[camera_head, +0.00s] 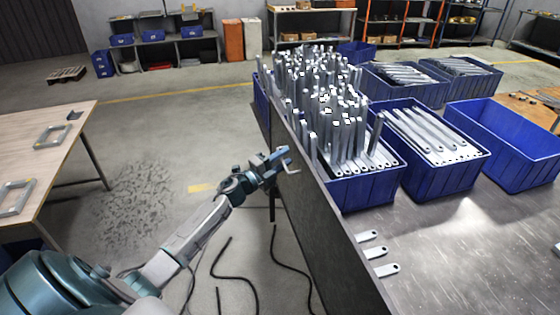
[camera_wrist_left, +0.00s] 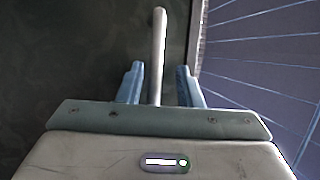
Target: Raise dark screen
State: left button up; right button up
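The dark screen (camera_head: 325,235) is a long upright panel along the left edge of the metal table, beside the blue crates. A dark surface, apparently the screen, fills the left of the left wrist view (camera_wrist_left: 60,60). A pale bar-like handle (camera_head: 290,163) shows at the screen's left face, by my left gripper (camera_head: 277,162). In the left wrist view the handle (camera_wrist_left: 159,50) runs between the two blue fingers (camera_wrist_left: 158,85), with a gap on each side. My left gripper is open around it. My right gripper is not in view.
Blue crates (camera_head: 365,190) of galvanized brackets stand right of the screen; the front one is piled high. An empty blue crate (camera_head: 510,155) is at the right. Several loose brackets (camera_head: 385,270) lie near the screen. A wooden table (camera_head: 50,130) is at the left; cables lie on the floor.

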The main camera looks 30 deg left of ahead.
pick_arm(q)
jog(key=shift+s+a+f, duration=0.1)
jog(key=shift+s+f, duration=0.05)
jog(key=shift+s, duration=0.05)
jog(key=b+v, duration=0.5)
jog(key=v, duration=0.5)
jog(key=shift+s+b, duration=0.15)
jog(key=shift+b, duration=0.2)
